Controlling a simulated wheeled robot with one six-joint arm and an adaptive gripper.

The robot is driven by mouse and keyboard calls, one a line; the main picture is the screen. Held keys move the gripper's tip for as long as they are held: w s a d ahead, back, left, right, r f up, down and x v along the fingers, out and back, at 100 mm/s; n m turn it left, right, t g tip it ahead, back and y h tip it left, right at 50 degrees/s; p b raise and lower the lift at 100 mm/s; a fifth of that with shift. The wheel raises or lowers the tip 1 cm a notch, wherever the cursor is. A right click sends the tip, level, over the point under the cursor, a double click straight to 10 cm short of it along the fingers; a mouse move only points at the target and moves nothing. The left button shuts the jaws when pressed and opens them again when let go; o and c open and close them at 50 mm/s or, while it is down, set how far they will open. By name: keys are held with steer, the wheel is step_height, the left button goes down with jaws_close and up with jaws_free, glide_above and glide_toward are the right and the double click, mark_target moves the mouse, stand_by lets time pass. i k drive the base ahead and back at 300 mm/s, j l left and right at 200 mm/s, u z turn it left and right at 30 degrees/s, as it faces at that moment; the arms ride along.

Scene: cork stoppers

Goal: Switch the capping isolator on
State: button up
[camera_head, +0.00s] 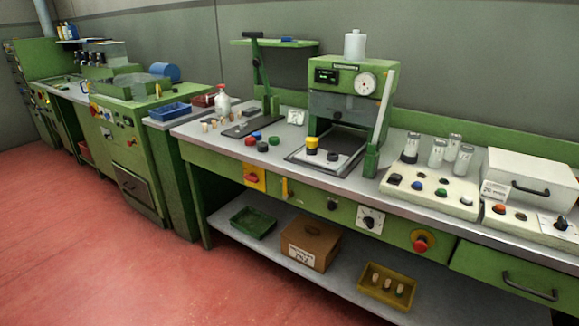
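A red rotary handle (251,179) on a yellow plate is set in the green front of the long bench, below its left part. It looks like an isolator switch, and its handle appears to lie roughly horizontal. Its marking is too small to read, so I cannot tell whether it is the capping isolator or whether it is on or off. To its right on the same front are a small yellow lever (286,189), a dark knob (332,204), a black rotary switch on a white plate (369,222) and a red button on a yellow disc (421,243). My gripper is not in view.
The grey benchtop (290,160) carries a green press (350,85) with a long upright lever, a button panel (430,192) and a white box (530,175). A lower shelf (345,280) holds trays and a cardboard box. The red floor (130,270) in front is clear.

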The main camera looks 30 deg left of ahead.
mark_target(253, 179)
steer(key=u, duration=1.6)
steer(key=i+j, duration=1)
steer(key=j+u, duration=0.05)
steer(key=j, duration=0.05)
